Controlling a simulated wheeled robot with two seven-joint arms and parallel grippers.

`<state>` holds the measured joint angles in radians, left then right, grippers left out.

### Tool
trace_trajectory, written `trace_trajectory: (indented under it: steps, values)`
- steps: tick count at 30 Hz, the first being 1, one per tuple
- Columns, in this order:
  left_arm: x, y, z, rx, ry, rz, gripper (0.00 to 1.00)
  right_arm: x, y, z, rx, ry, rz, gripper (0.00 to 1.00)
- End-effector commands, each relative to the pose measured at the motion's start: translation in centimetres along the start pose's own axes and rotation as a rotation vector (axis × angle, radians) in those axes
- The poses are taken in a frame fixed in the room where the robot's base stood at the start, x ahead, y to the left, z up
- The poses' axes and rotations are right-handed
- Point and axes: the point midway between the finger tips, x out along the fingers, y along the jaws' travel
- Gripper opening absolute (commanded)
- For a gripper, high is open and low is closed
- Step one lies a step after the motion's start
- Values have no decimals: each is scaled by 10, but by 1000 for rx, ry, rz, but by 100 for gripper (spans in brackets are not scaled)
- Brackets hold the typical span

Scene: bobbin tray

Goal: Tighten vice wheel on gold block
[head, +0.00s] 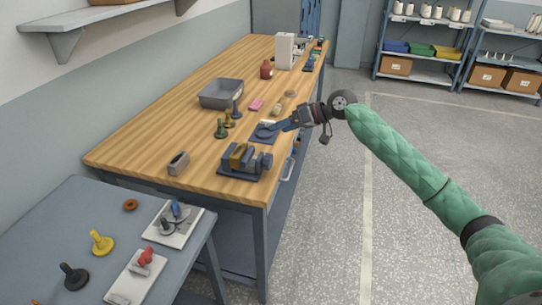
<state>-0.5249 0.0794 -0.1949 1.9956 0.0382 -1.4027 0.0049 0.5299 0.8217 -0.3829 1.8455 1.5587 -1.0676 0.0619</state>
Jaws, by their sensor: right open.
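The blue-grey vice (240,175) stands near the front right corner of the wooden workbench. The gold block (238,156) sits between its jaws. What looks like the vice wheel (267,161) is at the vice's right end, though it is too small to make out clearly. My right gripper (272,128) is open, behind and above the vice, over a dark blue pad (262,139). It is apart from the vice and its wheel. I cannot tell whether it touches anything on the pad. My left gripper is out of view.
Green and gold bobbins (221,129) stand left of the pad, with a grey bin (222,94) behind them. A grey holder (179,163) lies left of the vice. A lower blue-grey table (75,215) holds bobbins and white trays. The floor right of the bench is clear.

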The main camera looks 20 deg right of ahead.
Motion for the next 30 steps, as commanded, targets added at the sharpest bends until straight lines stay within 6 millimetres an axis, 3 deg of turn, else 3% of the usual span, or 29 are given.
trace_trajectory:
  steps: [7, 12, 23, 30]
  values:
    - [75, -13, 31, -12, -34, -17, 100, 23, 27, 53, -193, -156, 88, 74]
    - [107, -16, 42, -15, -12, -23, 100, 31, 35, 67, -350, -209, 110, 74]
    - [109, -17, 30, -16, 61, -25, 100, 30, 39, 70, -531, -240, 107, 74]
    - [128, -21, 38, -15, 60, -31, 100, 48, 41, 72, -536, -240, 105, 74]
